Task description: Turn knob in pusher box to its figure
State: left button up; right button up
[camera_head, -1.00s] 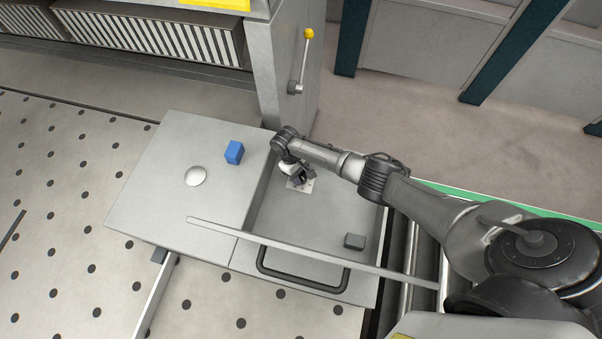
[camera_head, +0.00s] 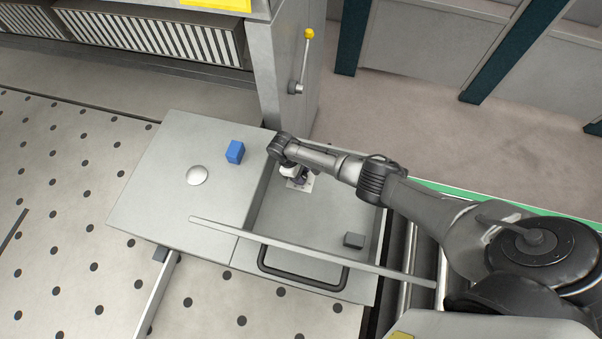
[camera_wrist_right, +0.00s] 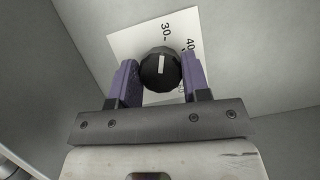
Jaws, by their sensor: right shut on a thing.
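The pusher box (camera_head: 325,218) is an open grey recess right of its flat grey top. Inside, toward the far left corner, lies a white scale plate (camera_head: 304,186). The black ribbed knob (camera_wrist_right: 160,70) has a white pointer line that points up in the picture, roughly toward the 30 mark. My right gripper (camera_wrist_right: 158,78) is shut on the knob, one purple finger at each side. In the head view, my right gripper (camera_head: 297,180) reaches down into the box. My left gripper is out of view.
A small dark block (camera_head: 354,240) lies in the box. A long bar (camera_head: 310,258) and a black handle (camera_head: 300,283) cross the near side. A yellow-tipped lever (camera_head: 302,65) stands behind.

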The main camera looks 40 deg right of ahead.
jog(key=o, duration=0.9)
jog(key=b+v, duration=0.1)
jog(key=v, duration=1.3)
jog(key=shift+s, duration=0.1)
